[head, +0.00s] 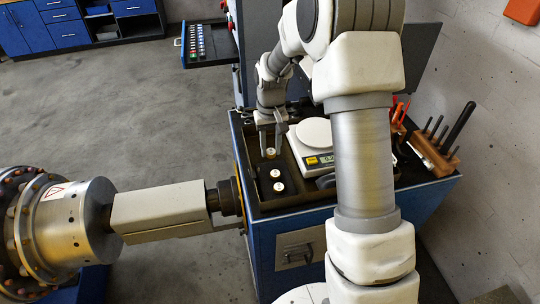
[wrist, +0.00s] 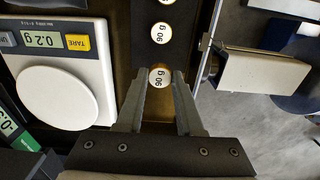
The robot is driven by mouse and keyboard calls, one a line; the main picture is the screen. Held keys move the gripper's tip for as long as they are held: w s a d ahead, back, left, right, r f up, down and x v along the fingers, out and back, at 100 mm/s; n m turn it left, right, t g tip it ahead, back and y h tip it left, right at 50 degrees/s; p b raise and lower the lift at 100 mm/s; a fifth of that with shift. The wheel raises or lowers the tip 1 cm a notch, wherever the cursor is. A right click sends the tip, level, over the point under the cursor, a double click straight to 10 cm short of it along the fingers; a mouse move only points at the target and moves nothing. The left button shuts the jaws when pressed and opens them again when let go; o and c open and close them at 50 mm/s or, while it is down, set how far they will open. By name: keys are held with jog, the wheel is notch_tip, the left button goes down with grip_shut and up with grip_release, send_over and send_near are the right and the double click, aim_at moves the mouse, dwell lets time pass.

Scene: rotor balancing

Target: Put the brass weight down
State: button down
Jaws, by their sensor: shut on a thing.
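My gripper (head: 268,147) points down over the black tray (head: 263,196) on the blue cart. It is shut on a brass weight (wrist: 159,77) whose pale top reads "90 g". This weight also shows at the fingertips in the head view (head: 270,153). It lines up with two more weights in the tray: a nearer one (head: 275,173), also marked "90 g" in the wrist view (wrist: 161,33), and another (head: 278,186) at the wrist view's top edge. I cannot tell whether the held weight touches the tray floor.
A white scale (head: 314,134) reading 0.2 g stands right of the tray, its pan empty. A wooden tool rack (head: 435,155) is at the cart's right. A grey machine arm and large rotor (head: 75,220) are at the left. My own arm hides part of the cart.

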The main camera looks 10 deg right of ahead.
aim_at(270, 151)
jog(key=shift+a+f+p, duration=0.1)
jog(key=shift+f+p, duration=0.2)
jog(key=shift+f, duration=1.8)
jog(key=shift+f, duration=0.25)
jog(key=c, duration=0.5)
grip_release()
jog(key=shift+r, duration=0.1)
jog(key=shift+c, duration=0.2)
jog(key=shift+r, duration=0.1)
